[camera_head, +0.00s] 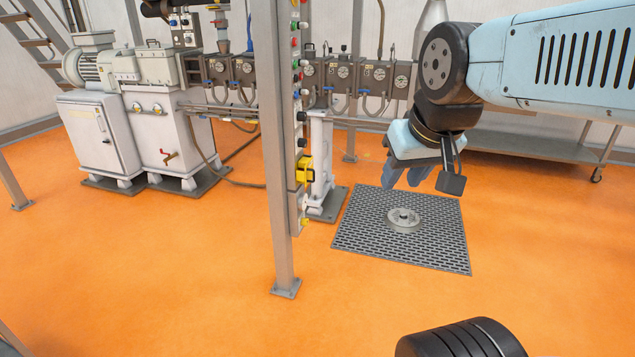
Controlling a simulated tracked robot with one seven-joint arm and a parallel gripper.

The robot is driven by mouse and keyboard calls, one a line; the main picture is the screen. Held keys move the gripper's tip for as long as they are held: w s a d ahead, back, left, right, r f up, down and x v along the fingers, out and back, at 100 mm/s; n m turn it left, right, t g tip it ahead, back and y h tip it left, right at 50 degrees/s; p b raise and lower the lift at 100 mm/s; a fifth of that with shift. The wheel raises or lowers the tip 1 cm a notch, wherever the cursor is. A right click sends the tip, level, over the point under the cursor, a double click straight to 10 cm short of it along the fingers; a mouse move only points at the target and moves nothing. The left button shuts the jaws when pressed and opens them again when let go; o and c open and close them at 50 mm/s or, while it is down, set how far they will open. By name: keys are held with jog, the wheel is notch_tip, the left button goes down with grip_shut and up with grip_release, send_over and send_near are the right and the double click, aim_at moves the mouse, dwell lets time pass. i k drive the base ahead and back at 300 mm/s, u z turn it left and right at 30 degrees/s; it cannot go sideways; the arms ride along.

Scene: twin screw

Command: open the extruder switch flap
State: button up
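A narrow control panel (297,118) with several coloured buttons and knobs runs up the grey post. A yellow switch housing (303,170) sits on its lower half; it looks like the extruder switch, but its flap is too small to make out as open or shut. My gripper (405,184) hangs at the right of the yellow housing, well apart from it, with its blue fingers pointing down above the floor grate. Nothing shows held in it.
The grey post (273,150) stands on the orange floor just left of the panel. A dark floor grate (365,235) bears a round metal piece (404,219). The extruder machine (155,120) stands at the left. A metal bench (535,148) stands behind my arm. The front floor is mostly clear.

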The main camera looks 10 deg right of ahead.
aim_at(307, 161)
jog(key=z, duration=0.45)
jog(key=i, duration=1.55)
jog(key=u, duration=0.55)
jog(key=k, duration=0.85)
jog(key=u, duration=0.15)
jog(key=i, duration=0.9)
jog(key=z, duration=0.05)
